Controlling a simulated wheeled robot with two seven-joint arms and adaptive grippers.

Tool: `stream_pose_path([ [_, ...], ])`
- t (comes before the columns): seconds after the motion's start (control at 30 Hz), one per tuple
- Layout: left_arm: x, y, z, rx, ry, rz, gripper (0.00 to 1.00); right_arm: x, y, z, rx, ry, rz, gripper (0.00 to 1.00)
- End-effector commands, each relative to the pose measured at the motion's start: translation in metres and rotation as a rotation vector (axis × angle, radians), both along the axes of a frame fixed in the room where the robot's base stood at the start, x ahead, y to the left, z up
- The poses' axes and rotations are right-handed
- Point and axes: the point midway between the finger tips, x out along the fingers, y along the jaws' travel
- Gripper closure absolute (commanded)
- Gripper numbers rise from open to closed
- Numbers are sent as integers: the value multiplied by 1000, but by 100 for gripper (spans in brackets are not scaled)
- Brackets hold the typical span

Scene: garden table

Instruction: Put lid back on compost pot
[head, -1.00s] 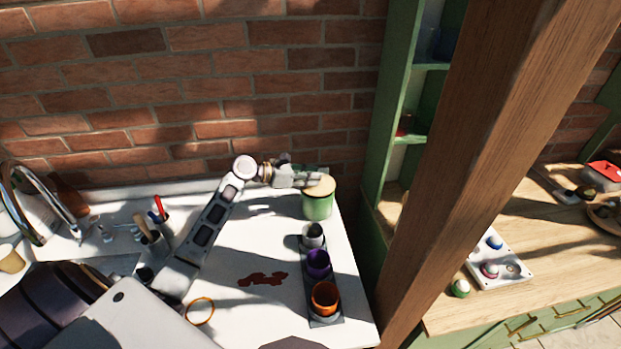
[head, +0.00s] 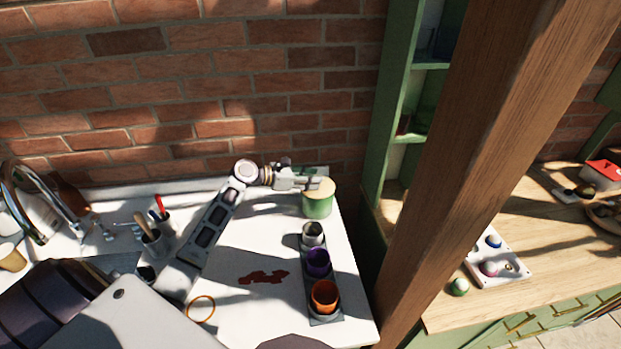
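The compost pot (head: 317,209) is a green cylinder at the back right corner of the white table. A round tan lid (head: 322,190) lies over its top and looks roughly level; I cannot tell if it is fully seated. My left gripper (head: 312,179) reaches in from the left, with its fingertips over the left and back part of the lid. The fingers partly hide the lid, and I cannot tell whether they grip it or are apart from it. My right gripper is not in view.
In front of the pot, a dark tray (head: 324,320) holds a grey, a purple (head: 317,262) and an orange cup. A red patch (head: 263,278) and an orange ring (head: 201,309) lie on the white table (head: 240,325). A wooden post (head: 470,170) stands to the right.

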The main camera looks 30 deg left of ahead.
Motion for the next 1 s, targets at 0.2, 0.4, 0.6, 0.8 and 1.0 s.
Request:
stream_pose_path([
  [0.2,0,0,0,0,0,0,58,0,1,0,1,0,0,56],
  [0.4,0,0,1,1,-1,0,58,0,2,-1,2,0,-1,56],
  [0.6,0,0,5,1,-1,1,58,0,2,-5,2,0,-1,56],
  [0.8,-13,12,13,2,0,1,58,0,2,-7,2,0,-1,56],
  [1.0,-33,29,23,1,1,1,58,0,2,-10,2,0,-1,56],
])
